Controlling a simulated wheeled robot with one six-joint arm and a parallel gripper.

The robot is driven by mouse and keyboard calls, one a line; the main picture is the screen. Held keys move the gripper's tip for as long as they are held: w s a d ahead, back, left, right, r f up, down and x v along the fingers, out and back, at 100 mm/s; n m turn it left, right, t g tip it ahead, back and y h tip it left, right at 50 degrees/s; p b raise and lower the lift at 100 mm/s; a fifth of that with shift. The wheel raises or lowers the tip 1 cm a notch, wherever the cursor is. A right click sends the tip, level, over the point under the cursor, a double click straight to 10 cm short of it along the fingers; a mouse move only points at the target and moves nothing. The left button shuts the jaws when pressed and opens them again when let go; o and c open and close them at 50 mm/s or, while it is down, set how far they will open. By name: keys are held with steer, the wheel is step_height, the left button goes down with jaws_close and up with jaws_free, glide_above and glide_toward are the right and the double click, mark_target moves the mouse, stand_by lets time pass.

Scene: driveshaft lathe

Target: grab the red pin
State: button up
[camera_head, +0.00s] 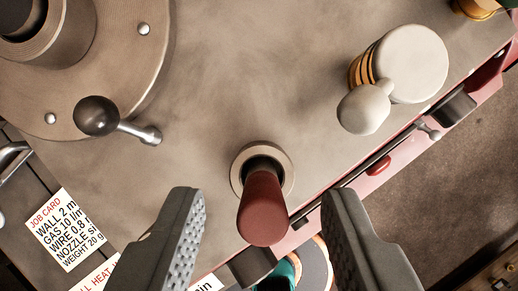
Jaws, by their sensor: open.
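The red pin (264,213) is a dark red rounded grip standing in a round metal collar (240,163) on the grey surface. It leans toward the bottom of the picture as seen from above. My gripper (262,215) is open, with one ridged grey finger to the left of the pin and one to the right. There is a clear gap on both sides, and I see no contact. The pin's lower part is hidden inside the dark hole of the collar.
A black ball-knob lever (98,116) sits at the left by a large round metal housing (110,60). A pale capped cylinder (411,63) with a knob (364,109) stands at upper right. A job card (66,230) lies lower left. The surface's edge runs along the right.

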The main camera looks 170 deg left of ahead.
steer(key=shift+x, duration=1.15)
jaws_close()
steer(key=shift+r, duration=0.1)
